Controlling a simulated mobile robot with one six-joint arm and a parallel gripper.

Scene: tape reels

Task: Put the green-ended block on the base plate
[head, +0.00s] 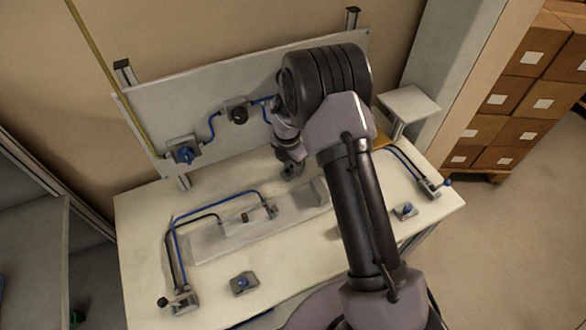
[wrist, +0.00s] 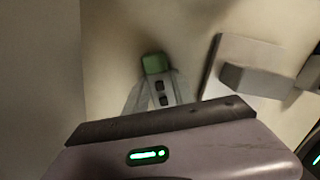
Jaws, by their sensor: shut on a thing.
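The green-ended block (wrist: 154,64) shows in the wrist view, its green end pointing away from my gripper's body. My gripper (wrist: 156,88) is shut on it; the fingers hide part of its sides. In the head view my gripper (head: 291,170) is over the back part of the table, just behind the right end of the base plate, and the block's green end cannot be made out. The base plate (head: 208,249) is a long, flat grey plate on the table. Its end also shows in the wrist view (wrist: 228,55), to the right of the held block and apart from it.
A grey raised block (head: 320,190) stands at the plate's right end. Blue and black cables (head: 213,198) loop over the plate's left part to a connector box (head: 182,301). Small blue-knobbed parts (head: 243,284) lie at the front. An upright panel (head: 215,95) stands behind.

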